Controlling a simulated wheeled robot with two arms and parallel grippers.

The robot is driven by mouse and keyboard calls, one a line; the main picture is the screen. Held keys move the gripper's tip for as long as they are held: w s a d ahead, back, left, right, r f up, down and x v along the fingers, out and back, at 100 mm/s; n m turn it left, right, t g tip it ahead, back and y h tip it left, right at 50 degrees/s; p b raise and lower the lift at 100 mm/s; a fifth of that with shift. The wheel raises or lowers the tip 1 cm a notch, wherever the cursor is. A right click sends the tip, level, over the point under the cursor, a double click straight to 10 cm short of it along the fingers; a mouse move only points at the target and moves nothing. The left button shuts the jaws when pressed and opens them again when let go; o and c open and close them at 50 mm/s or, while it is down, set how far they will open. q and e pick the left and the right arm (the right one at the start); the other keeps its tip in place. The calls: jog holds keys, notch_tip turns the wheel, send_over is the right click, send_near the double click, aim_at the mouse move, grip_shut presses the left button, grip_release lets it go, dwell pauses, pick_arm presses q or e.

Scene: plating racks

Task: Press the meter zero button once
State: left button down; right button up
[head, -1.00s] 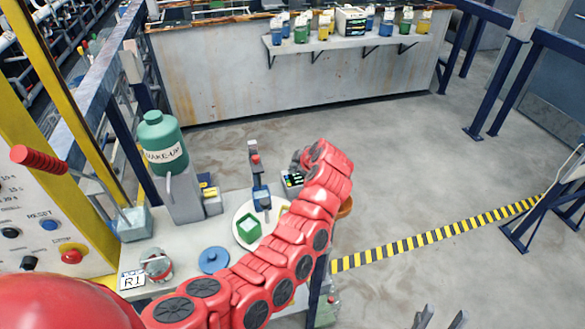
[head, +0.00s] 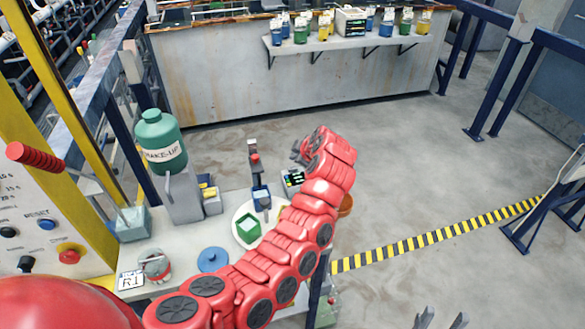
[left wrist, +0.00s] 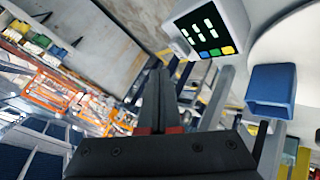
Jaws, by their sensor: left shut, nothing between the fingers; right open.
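The meter (head: 292,178) is a small grey box with a dark face at the right end of the bench, partly beside my left arm. In the left wrist view the meter (left wrist: 208,28) shows pale digits and a row of blue, green and yellow buttons; I cannot read which one is zero. My left gripper (head: 298,152) is shut and empty, just beyond and above the meter in the head view, mostly hidden by my wrist. In the left wrist view its fingertips (left wrist: 160,68) are left of and below the meter face, apparently not touching it. My right gripper (head: 433,318) is open and empty at the bottom edge.
A round white plate with a green tray (head: 248,229) and a stand with a blue cup (head: 262,200) are close left of my left forearm. A green MAKE-UP bottle (head: 161,140) stands further left. A control panel with a red button (head: 69,256) is at far left.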

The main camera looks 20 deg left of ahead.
pick_arm(q)
jog(key=shift+r+b, duration=0.3)
jog(key=shift+r, duration=1.45)
